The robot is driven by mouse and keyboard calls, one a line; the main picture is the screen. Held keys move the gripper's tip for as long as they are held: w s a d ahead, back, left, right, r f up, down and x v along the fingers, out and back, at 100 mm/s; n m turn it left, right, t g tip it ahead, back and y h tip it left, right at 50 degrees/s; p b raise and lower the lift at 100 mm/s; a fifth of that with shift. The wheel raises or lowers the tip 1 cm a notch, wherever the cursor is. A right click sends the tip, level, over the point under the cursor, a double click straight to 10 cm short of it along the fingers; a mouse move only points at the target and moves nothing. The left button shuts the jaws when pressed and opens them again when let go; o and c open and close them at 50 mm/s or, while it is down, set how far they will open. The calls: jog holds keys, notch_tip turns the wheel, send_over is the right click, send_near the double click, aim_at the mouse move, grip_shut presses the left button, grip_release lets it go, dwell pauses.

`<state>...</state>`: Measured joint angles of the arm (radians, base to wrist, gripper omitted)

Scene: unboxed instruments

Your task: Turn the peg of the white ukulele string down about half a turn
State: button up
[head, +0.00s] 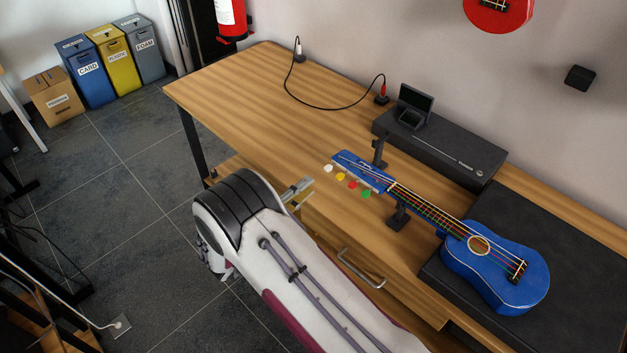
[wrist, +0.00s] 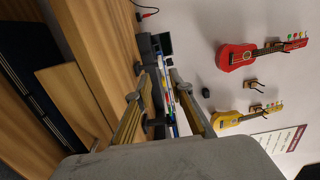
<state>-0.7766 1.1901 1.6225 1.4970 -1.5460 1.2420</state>
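A blue ukulele (head: 508,262) lies with its body on a dark mat and its neck held up by black stands, headstock (head: 362,172) pointing left. Along the headstock's near edge are a white peg (head: 328,168), a yellow peg (head: 340,177), a red peg (head: 352,185) and a green peg (head: 366,195). My gripper (head: 306,184) is left of and just below the white peg in the head view, apart from it. In the wrist view my gripper (wrist: 160,85) has its fingers spread with nothing held, and part of the blue ukulele shows between them; the white peg is not clear there.
A black case (head: 440,145) with a small screen device (head: 411,107) stands behind the headstock. Black stands (head: 398,216) flank the neck. A black cable (head: 330,106) lies at the table's back. The wooden tabletop (head: 250,90) at left is clear.

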jog(key=shift+v, duration=1.8)
